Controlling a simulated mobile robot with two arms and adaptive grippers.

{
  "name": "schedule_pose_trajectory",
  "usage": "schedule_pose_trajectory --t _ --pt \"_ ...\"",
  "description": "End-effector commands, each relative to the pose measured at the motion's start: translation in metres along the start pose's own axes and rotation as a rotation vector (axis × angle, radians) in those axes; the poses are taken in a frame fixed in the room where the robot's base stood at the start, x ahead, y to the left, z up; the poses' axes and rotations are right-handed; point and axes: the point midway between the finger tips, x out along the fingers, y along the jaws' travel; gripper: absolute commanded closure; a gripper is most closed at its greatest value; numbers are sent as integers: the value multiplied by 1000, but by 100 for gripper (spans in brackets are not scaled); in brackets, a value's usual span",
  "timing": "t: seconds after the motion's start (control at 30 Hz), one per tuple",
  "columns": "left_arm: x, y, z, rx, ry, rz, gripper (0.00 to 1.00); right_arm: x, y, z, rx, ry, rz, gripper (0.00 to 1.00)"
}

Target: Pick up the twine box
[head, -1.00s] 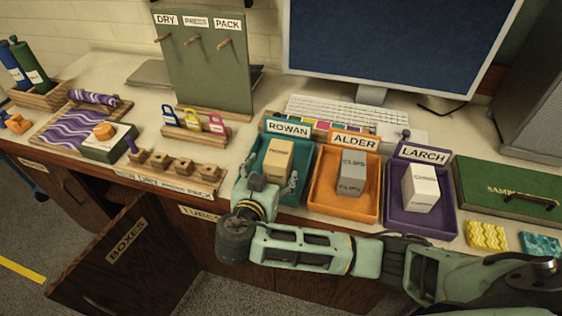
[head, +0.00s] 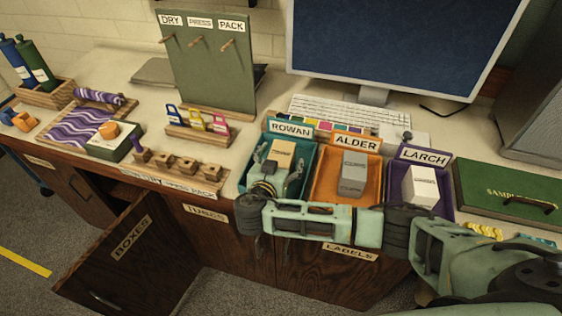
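A tan box (head: 283,151) stands in the teal tray labelled ROWAN; its print is too small to read, so I cannot confirm that it is the twine box. My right gripper (head: 279,172) is down at the near side of this box, inside the tray, and partly covers it. Its fingers seem to lie near the box's sides, but I cannot tell whether they touch or grip it. A grey box (head: 354,172) marked CLIPS stands in the orange ALDER tray. A white box (head: 421,184) stands in the purple LARCH tray. My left gripper is not in view.
The teal tray (head: 307,163) has raised walls, with the orange tray (head: 320,186) close beside it. A monitor (head: 400,40) and keyboard (head: 340,112) stand behind. My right forearm crosses in front of the trays. A cabinet door (head: 125,255) marked BOXES hangs open below.

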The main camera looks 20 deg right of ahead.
Motion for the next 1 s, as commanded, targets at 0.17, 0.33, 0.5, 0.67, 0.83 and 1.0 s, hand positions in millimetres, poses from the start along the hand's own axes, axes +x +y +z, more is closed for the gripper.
schedule_pose_trajectory --t 0.17,0.33,0.5,0.67,0.83,1.0 --pt "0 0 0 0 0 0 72 0 0 0 0 0 0 40" --pt "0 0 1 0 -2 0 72 0 0 0 0 0 0 55" --pt "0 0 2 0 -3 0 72 0 0 0 0 -1 0 70" --pt "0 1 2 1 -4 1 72 0 0 -1 1 1 0 82" --pt "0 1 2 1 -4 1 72 0 0 -1 1 1 0 82" --pt "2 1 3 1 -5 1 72 -2 0 -4 3 1 -1 82"
